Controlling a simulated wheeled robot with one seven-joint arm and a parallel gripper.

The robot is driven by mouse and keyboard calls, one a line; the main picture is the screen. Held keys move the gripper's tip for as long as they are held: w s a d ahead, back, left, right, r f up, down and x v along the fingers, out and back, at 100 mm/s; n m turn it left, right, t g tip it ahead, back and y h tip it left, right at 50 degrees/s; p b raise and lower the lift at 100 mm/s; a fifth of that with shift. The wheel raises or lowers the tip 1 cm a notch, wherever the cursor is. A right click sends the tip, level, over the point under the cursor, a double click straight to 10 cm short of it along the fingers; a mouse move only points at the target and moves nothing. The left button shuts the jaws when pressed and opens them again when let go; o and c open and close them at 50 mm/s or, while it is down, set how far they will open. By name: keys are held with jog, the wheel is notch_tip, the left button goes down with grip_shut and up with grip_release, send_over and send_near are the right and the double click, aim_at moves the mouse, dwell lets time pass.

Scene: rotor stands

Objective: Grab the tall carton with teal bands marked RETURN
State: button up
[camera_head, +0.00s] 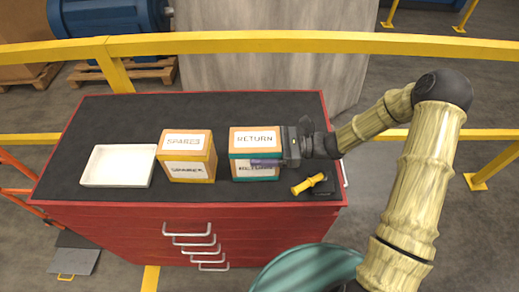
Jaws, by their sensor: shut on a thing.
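The tall carton with teal bands marked RETURN (254,136) stands upright on the dark top of the red drawer cabinet, right of centre. It is orange-brown with a white label on its top and another on its front. My gripper (268,160) reaches in from the right and is shut on this carton. A finger crosses its front face below the top edge and partly covers the front label. The far finger is hidden behind the carton. I cannot tell whether the carton's base is touching the cabinet top.
A similar carton with yellow bands marked SPARES (187,156) stands to the left. A white tray (118,181) lies further left. A yellow-handled tool (308,184) lies near the right front. The red cabinet (130,225) has a dark top (110,120), clear at the back left. A yellow rail (300,42) runs behind.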

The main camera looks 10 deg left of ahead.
notch_tip(320, 180, up, 9)
jog(key=shift+r+b, duration=0.2)
jog(key=shift+b, duration=1)
